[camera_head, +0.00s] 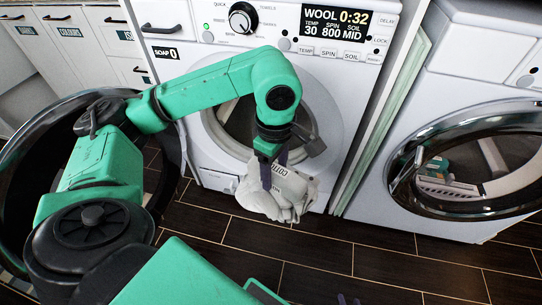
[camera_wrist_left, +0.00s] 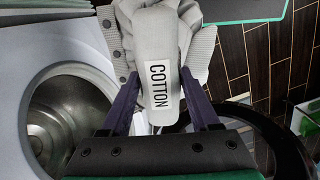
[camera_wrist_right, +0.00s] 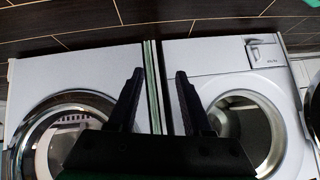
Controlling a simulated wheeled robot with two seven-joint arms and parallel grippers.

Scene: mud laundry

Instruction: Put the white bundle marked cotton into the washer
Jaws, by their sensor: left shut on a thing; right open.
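The white bundle (camera_head: 265,202) with a COTTON label hangs from my left gripper (camera_head: 275,177) in front of the middle machine, above the floor. In the left wrist view the bundle (camera_wrist_left: 157,50) sits between the two fingers, with the label facing the camera. The middle front-loading washer (camera_head: 213,167) reads WOOL 0:32. Its round opening is partly hidden by my left arm, but the open drum shows in the left wrist view (camera_wrist_left: 62,115). My right gripper (camera_wrist_right: 160,95) is open and empty, facing the machines.
A large dark-rimmed round door (camera_head: 172,215) stands open at the left. A second machine (camera_head: 440,95) at the right has its chrome-rimmed glass door shut. A pale green-edged panel (camera_head: 385,110) stands between the machines. Labelled drawers (camera_head: 75,50) are at the left. The dark floor is clear.

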